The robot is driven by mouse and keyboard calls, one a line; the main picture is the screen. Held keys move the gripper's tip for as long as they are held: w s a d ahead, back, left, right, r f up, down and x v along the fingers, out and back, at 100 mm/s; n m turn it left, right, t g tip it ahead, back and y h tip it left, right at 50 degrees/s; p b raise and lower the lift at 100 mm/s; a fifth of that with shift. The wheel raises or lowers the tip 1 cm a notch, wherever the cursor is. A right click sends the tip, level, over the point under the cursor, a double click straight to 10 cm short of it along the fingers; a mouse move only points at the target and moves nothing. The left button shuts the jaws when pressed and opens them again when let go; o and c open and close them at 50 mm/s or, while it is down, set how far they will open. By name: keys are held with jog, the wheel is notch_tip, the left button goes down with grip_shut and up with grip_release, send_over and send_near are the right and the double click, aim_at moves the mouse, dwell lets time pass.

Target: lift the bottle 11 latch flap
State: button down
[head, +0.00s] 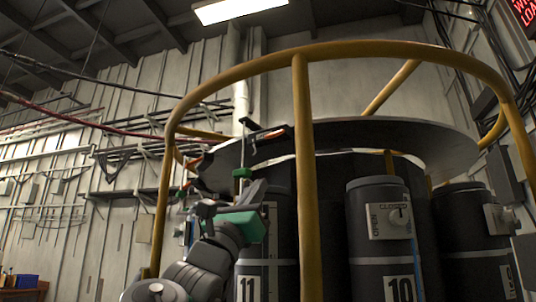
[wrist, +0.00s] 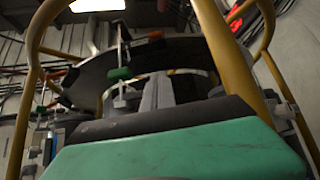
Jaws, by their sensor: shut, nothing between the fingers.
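Bottle 11 (head: 280,245) is a dark cylinder with a white number label, standing behind the yellow cage post. Its top is partly hidden by my arm and the post. My gripper (head: 258,184) is shut and empty, raised in front of the bottle's upper left side. Its grey fingers (wrist: 157,82) point up and away in the wrist view. A thin rod with a green grip (head: 242,173) hangs just left of the fingertips; the green grip also shows in the wrist view (wrist: 120,73). I cannot make out which part is the latch flap.
A yellow tubular cage (head: 303,190) surrounds the bottles, with a post just right of my gripper. A wide grey disc (head: 400,135) lies above them. Bottle 10 (head: 382,250) and another dark bottle (head: 465,240) stand to the right.

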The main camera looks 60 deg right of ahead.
aim_at(275, 134)
jog(key=d+r+p, duration=0.4)
jog(key=r+p, duration=0.4)
jog(key=r, duration=0.2)
jog(key=shift+s+d+r, duration=0.15)
jog(key=shift+s+r, duration=0.05)
jog(key=shift+r, duration=0.15)
jog(key=shift+r+p, duration=0.1)
jog(key=shift+p, duration=0.2)
